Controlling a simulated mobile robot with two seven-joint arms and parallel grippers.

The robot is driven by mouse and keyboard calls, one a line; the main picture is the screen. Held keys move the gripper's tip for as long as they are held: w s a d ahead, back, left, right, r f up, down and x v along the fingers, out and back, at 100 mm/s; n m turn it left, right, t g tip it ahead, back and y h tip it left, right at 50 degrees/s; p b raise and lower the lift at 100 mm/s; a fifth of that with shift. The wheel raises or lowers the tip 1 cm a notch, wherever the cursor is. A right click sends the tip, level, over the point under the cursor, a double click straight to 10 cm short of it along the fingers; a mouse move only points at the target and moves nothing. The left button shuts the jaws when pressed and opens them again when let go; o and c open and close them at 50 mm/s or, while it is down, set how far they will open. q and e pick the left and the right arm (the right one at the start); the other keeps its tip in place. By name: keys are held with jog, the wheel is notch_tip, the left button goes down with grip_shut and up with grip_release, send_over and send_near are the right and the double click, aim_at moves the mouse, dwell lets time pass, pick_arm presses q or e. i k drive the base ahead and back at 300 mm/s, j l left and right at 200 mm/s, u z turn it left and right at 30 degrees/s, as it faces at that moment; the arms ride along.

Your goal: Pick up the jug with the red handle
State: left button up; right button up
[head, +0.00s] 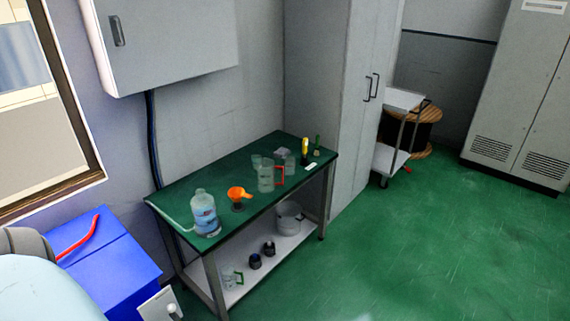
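The clear jug with the red handle (265,178) stands upright on the green top of the workbench (222,238), near its middle. Its red handle faces right. Smaller clear vessels stand close behind it, and an orange funnel-like thing (238,193) is to its left. Neither of my grippers shows in the head view.
A large clear bottle (204,213) stands at the bench's left end. A yellow-and-black tool (304,150) is at the right end. The lower shelf holds a green-handled jug (232,277) and a pot (290,218). The green floor (420,240) is open on the right.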

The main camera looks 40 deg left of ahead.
aim_at(265, 166)
jog(key=i+u, duration=0.4)
jog(key=i+l+u, duration=0.15)
jog(key=i+u, duration=0.15)
jog(key=u, duration=0.15)
jog(key=i+l+u, duration=0.25)
jog(key=u, duration=0.15)
jog(key=i+l+u, duration=0.15)
jog(key=u, duration=0.3)
jog(key=i+l+u, duration=0.25)
jog(key=u, duration=0.2)
jog(key=i+l+u, duration=0.25)
jog(key=u, duration=0.2)
